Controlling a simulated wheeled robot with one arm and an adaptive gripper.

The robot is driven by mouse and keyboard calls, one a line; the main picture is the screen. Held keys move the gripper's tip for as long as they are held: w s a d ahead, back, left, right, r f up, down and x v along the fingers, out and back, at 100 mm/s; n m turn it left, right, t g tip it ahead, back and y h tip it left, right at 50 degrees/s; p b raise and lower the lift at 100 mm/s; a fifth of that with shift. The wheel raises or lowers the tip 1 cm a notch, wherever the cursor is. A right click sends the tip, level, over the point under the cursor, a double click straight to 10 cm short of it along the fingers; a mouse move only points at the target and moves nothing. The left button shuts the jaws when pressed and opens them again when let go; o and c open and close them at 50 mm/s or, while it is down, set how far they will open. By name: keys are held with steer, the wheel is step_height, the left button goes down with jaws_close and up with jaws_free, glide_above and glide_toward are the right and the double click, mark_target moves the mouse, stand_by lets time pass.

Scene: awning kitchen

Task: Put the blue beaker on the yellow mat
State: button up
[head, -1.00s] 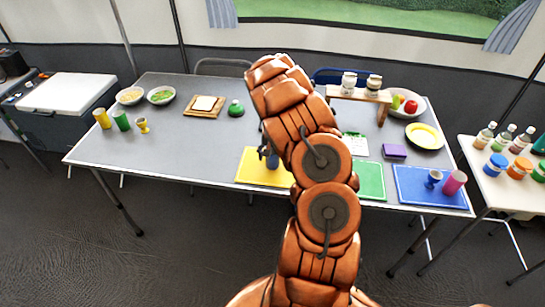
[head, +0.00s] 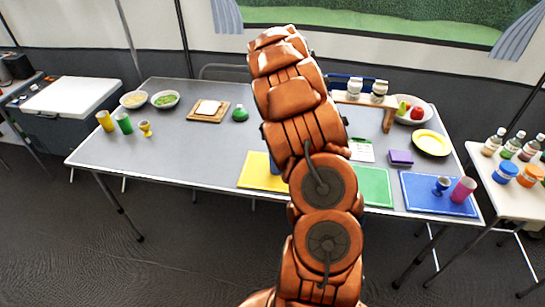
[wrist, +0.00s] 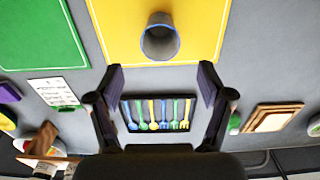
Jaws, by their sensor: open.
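The blue beaker (wrist: 160,40) stands on the yellow mat (wrist: 105,28) in the wrist view, its open rim facing my camera. It looks upright, close to the mat's edge. In the head view only a sliver of the beaker (head: 275,166) shows beside my arm, over the yellow mat (head: 256,176). My gripper (wrist: 161,78) is open in the wrist view, with nothing between its fingers. The beaker lies beyond the fingertips, apart from them. In the head view my arm hides the gripper and part of the mat.
A cutlery tray (wrist: 126,106) shows between my fingers, below. The table's left front is clear.

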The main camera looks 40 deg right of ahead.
steer(key=s+a+r+n, duration=0.1)
steer(key=s+a+r, duration=0.25)
steer(key=a, duration=0.35)
steer(key=s+a+r+n, duration=0.1)
steer(key=s+a+r, duration=0.25)
steer(key=a, duration=0.35)
steer(key=s+a+r+n, duration=0.2)
steer(key=a+r, duration=0.3)
steer(key=a, duration=0.1)
steer(key=s+a+n+g, duration=0.1)
steer(key=s+a+n, duration=0.6)
steer(key=s+a, duration=1)
steer(key=s, duration=0.4)
steer(key=shift+a+f+g, duration=0.25)
steer(key=shift+f+g, duration=0.05)
steer(key=shift+g, duration=0.1)
